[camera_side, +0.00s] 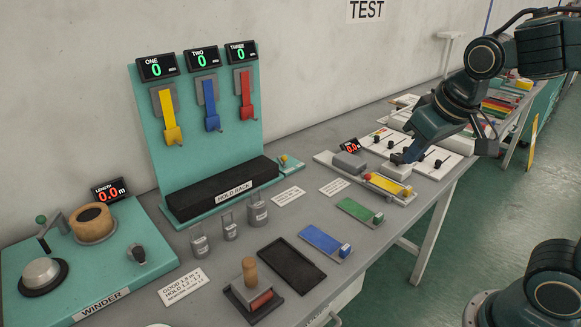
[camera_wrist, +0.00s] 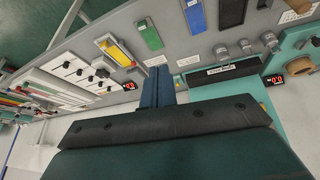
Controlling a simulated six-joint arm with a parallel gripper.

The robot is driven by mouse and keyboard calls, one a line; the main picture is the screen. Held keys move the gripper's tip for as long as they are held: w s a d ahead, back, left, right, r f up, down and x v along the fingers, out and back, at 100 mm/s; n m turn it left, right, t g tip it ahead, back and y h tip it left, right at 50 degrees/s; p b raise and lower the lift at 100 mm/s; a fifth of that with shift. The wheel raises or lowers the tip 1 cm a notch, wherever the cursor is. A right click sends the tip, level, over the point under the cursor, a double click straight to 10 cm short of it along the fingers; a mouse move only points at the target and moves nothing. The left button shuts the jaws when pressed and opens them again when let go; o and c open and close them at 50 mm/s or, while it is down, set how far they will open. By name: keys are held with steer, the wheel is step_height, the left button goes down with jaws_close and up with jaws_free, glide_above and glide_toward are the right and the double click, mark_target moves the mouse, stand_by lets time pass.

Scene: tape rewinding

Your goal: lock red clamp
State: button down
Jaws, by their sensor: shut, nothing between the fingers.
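The red clamp (camera_side: 245,90) hangs on the upright teal panel, under the display marked THREE. It is a long red lever on a grey plate, with a wider red end at the bottom. A blue one (camera_side: 211,106) and a yellow one (camera_side: 171,118) hang to its left, under TWO and ONE. The red clamp cannot be made out in the wrist view. My gripper (camera_side: 398,158) is to the right, low over the bench near the white slider panels, well apart from the red clamp. In the wrist view, its fingers (camera_wrist: 158,82) are together and empty.
A black hold rack (camera_side: 222,190) stands before the panel. A tray with a yellow block (camera_side: 388,184) lies below my gripper. Green (camera_side: 360,211) and blue (camera_side: 323,241) pads, small weights (camera_side: 257,209) and a winder (camera_side: 90,262) also occupy the bench.

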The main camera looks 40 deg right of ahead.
steer(key=w+d+f+m+g+h, duration=0.1)
steer(key=w+d+f+h, duration=0.1)
steer(key=w+f, duration=0.4)
steer(key=w+d+f+m+g+h, duration=0.1)
steer(key=w+d+f+h, duration=0.2)
steer(key=w+f, duration=0.4)
steer(key=w, duration=0.6)
steer(key=shift+f+m, duration=0.3)
steer(key=shift+m, duration=0.1)
steer(key=shift+d+f, duration=0.1)
steer(key=shift+d, duration=0.1)
steer(key=x, duration=0.9)
steer(key=shift+s+d, duration=0.1)
steer(key=shift+s+d+f, duration=0.1)
steer(key=shift+d, duration=0.4)
steer(key=shift+s+d+f, duration=0.1)
steer(key=shift+d, duration=0.4)
steer(key=shift+s+d, duration=0.15)
steer(key=shift+d, duration=0.4)
steer(key=shift+s+d, duration=0.2)
steer(key=shift+d, duration=0.35)
